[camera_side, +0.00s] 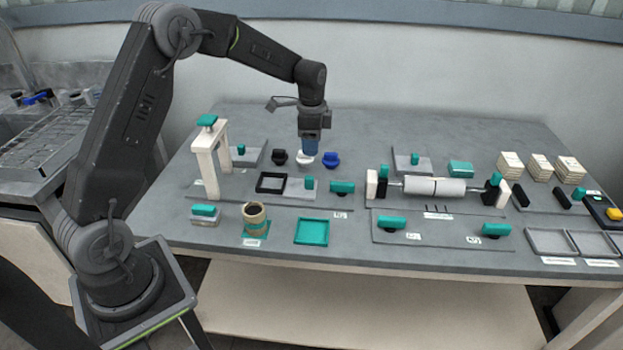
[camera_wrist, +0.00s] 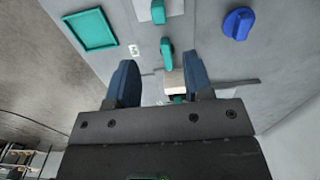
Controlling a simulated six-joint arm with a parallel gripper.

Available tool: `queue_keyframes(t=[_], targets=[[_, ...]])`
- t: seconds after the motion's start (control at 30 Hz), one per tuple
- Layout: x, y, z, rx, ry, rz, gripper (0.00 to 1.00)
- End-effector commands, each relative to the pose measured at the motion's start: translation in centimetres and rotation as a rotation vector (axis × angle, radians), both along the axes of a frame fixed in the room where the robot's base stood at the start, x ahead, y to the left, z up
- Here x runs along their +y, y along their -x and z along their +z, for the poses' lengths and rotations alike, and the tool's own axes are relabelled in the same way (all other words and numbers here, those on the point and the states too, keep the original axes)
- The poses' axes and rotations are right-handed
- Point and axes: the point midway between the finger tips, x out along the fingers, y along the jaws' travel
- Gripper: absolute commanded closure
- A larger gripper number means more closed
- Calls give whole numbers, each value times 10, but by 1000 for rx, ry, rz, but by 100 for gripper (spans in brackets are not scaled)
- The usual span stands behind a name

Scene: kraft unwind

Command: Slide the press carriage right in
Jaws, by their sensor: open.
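The carriage appears to be the low grey plate with a black square frame (camera_side: 271,183) and an upright teal handle (camera_side: 309,183). It lies on a long strip on the bench, to the right of the white press arch (camera_side: 207,165) with its teal top. My gripper (camera_side: 307,155) points down over the bench behind the plate, apart from the teal handle. In the wrist view the blue fingers of my gripper (camera_wrist: 160,82) are spread. A pale block with a teal part (camera_wrist: 173,87) shows beyond them; I cannot tell which object it is.
A black knob (camera_side: 280,156) and a blue knob (camera_side: 331,159) flank my gripper. A teal handle (camera_side: 342,187) stands right of the carriage. A teal tray (camera_side: 311,232) and a brown cup (camera_side: 255,217) are in front. A white roller (camera_side: 435,187) is further right.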

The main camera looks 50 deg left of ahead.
Motion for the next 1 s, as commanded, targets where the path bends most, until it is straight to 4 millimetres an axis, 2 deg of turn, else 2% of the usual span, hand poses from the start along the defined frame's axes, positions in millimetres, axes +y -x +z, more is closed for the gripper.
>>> queue_keyframes(t=[0.3,0.5,0.7,1.0], targets=[[-1,2,-67,6,1,1,53],[-1,1,-100,4,1,2,53],[-1,1,-115,1,1,2,53],[-1,0,-118,0,0,2,53]])
